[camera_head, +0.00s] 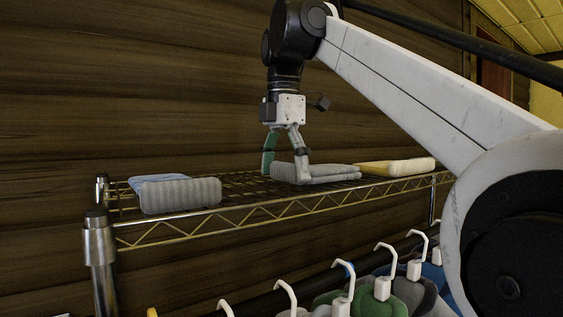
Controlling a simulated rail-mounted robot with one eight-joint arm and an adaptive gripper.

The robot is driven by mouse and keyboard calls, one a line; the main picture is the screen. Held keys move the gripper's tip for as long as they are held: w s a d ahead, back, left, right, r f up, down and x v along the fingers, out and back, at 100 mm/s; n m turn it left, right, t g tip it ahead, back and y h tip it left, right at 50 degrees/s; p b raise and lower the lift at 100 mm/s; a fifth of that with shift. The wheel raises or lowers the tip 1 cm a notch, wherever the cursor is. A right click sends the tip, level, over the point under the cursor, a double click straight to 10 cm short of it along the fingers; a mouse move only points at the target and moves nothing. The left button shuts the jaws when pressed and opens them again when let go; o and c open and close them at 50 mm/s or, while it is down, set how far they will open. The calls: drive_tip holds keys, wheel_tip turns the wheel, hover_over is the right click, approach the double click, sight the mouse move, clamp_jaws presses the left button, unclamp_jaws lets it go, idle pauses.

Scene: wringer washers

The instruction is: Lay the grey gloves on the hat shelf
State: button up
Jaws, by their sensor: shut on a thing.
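The grey gloves (325,174) are a flat folded bundle, low over or on the wire hat shelf (215,217), near its middle. Whether they rest on the mesh or hang just above it, I cannot tell. My gripper (285,173) points straight down and is shut on the left end of the gloves. One finger, with a green side, is at their left and back; the other is in front of them and hides part of them.
A light blue and grey folded bundle (178,194) lies at the shelf's left end. A yellow and cream bundle (400,167) lies close to the right of the gloves. A plank wall (120,70) stands behind. White hooks (386,262) with several coloured items hang below in front.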

drive_tip(key=shift+f, duration=0.1)
drive_tip(key=o, duration=1)
drive_tip(key=shift+o, duration=0.2)
drive_tip(key=shift+w+r, duration=0.15)
drive_tip(key=shift+r, duration=2.6)
drive_tip(key=shift+f, duration=0.1)
